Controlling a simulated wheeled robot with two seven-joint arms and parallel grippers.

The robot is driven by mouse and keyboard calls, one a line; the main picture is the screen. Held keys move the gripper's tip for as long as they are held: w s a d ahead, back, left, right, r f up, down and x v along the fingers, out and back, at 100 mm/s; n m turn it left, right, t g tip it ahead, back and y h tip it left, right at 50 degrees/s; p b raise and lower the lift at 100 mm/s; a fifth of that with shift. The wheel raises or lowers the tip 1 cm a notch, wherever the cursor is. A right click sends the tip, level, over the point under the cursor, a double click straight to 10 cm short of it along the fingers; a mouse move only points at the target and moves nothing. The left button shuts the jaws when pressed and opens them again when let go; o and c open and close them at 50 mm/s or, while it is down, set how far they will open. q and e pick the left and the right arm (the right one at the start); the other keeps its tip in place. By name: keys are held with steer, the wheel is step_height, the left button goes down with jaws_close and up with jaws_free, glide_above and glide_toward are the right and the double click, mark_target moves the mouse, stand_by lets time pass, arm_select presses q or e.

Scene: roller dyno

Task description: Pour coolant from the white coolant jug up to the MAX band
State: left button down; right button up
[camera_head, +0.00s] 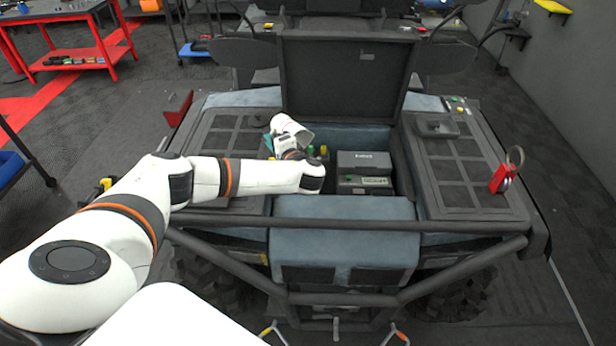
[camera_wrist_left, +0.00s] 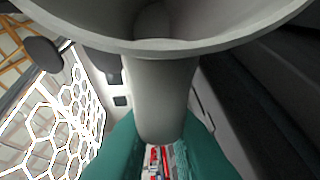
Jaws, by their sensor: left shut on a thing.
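The white coolant jug (camera_head: 291,130) is tilted over the left part of the vehicle's open front bay (camera_head: 345,136). In the left wrist view the jug (camera_wrist_left: 160,47) shows its wide open rim and a thick grey-white handle. My left gripper (camera_head: 270,143) has teal fingers, shut on that handle; they also show in the wrist view (camera_wrist_left: 160,145). No liquid or stream can be made out. My wrist covers part of the bay below the jug, and I cannot make out a MAX band. My right gripper is out of view.
The raised dark lid (camera_head: 345,80) stands behind the bay. Dark boxes (camera_head: 364,162) sit right of my wrist, with small yellow and green parts (camera_head: 323,151) beside them. A tubular bumper (camera_head: 340,298) crosses the front. A red-handled tool (camera_head: 501,178) is on the right deck.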

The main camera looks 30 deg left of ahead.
arm_select(q)
steer(key=shift+f, duration=0.1)
stand_by(0.4)
steer(key=shift+g+h, duration=0.3)
steer(key=shift+h, duration=0.3)
steer(key=r+p, duration=0.2)
steer(key=a+r+p, duration=0.1)
steer(key=r, duration=0.1)
steer(key=shift+w+a+p, duration=0.1)
steer(key=shift+w+p, duration=0.2)
steer(key=h+p, duration=0.2)
steer(key=shift+s+g+p, duration=0.1)
steer(key=shift+g+p, duration=0.2)
steer(key=shift+g, duration=0.1)
steer(key=shift+f, duration=0.2)
steer(key=shift+r+h+p, duration=0.25)
steer(key=shift+h+p, duration=0.15)
steer(key=shift+p, duration=0.25)
steer(key=shift+g, duration=0.3)
steer(key=shift+f, duration=0.1)
